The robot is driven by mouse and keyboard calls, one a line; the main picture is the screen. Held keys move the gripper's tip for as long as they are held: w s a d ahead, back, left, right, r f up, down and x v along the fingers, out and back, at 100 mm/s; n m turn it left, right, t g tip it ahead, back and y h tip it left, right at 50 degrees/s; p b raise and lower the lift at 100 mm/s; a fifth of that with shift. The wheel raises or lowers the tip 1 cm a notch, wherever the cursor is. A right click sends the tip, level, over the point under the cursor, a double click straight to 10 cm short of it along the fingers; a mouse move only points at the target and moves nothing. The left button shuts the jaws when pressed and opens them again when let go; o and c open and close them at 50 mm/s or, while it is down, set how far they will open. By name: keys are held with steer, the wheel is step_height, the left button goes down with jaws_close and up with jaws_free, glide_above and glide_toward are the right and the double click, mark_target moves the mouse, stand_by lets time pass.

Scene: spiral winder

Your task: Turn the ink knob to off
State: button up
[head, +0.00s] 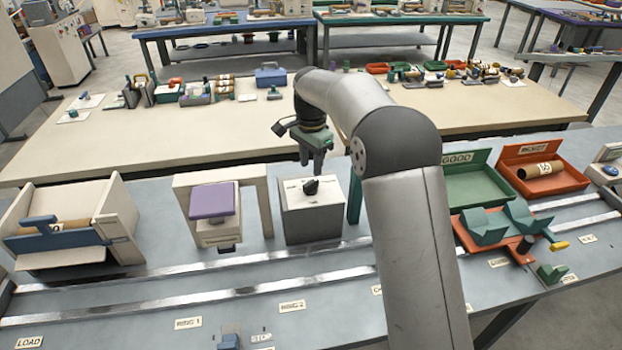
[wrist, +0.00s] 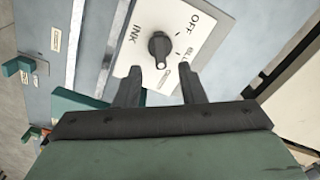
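The black ink knob (head: 311,187) sits on the white top plate of a grey box in the head view. In the wrist view the knob (wrist: 160,47) lies between the words INK and OFF, with smaller, partly legible labels beside it. Its grip bar runs roughly toward my gripper, away from OFF; which end is the pointer is hard to tell. My gripper (head: 311,167) hangs above and just behind the knob. In the wrist view my gripper (wrist: 160,68) is open, its two dark fingers apart with nothing between them. The fingers appear clear of the knob.
A purple-topped unit under a white arch (head: 212,203) stands left of the box. A green post (head: 354,200) stands close on its right. Metal rails (head: 190,268) run in front. Green (head: 478,187) and red (head: 541,172) trays are at the right.

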mark_target(311, 182)
steer(key=shift+f+p, duration=0.35)
steer(key=shift+f, duration=2.8)
jaws_close()
